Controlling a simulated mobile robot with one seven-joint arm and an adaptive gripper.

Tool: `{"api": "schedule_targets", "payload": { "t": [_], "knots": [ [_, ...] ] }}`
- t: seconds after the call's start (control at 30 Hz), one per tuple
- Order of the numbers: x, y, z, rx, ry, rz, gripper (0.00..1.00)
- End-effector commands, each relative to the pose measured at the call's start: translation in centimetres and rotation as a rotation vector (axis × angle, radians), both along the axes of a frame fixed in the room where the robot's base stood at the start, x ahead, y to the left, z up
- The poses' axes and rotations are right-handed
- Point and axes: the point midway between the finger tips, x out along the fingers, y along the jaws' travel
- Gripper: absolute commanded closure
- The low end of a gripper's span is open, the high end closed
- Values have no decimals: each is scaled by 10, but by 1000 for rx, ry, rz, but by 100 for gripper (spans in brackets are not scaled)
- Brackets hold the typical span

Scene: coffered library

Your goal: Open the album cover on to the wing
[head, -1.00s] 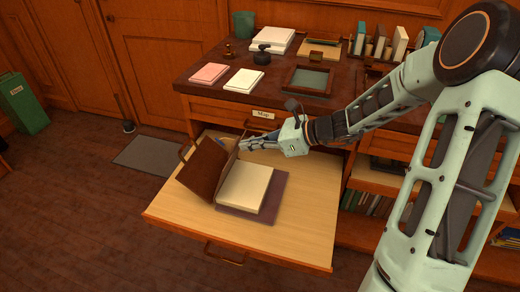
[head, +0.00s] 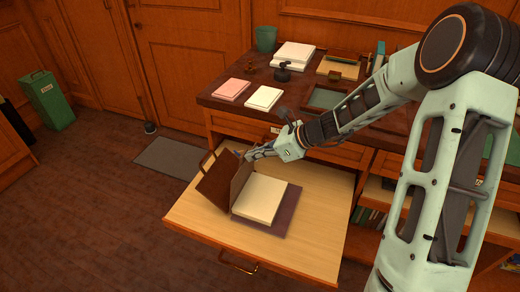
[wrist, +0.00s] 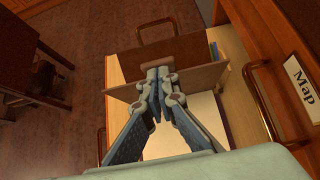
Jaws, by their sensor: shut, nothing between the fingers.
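The album lies on a pale wooden pull-out board (head: 310,235). Its brown cover (head: 218,183) is raised on the left side, tilted up and leaning left. The white page block (head: 260,200) lies exposed to its right, on a purple-brown back board (head: 292,212). My gripper (head: 249,155) reaches in from the right, at the far edge of the raised cover. In the wrist view, my gripper's fingers (wrist: 159,72) are closed together at the brown cover (wrist: 190,50), with nothing between them. Whether they touch the cover is unclear. Page block (wrist: 197,122) shows beneath them.
The desk top above holds a pink pad (head: 231,89), a white pad (head: 264,97), a stack of paper (head: 294,54) and a green cup (head: 266,38). A drawer labelled Map (wrist: 303,84) has a brass handle (wrist: 262,100) close to my gripper. The board's front is clear.

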Motion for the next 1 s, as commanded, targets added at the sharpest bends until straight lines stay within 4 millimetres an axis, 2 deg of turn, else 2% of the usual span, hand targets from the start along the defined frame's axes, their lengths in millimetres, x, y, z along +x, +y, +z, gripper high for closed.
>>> {"api": "schedule_targets", "payload": {
  "t": [0.03,0.1,0.6,1.0],
  "knots": [
    [1,5,8,-17,6,4,100],
    [2,10,9,-41,17,5,100],
    [19,46,8,-151,58,1,100],
    [20,49,7,-149,57,-1,100]
  ]
}}
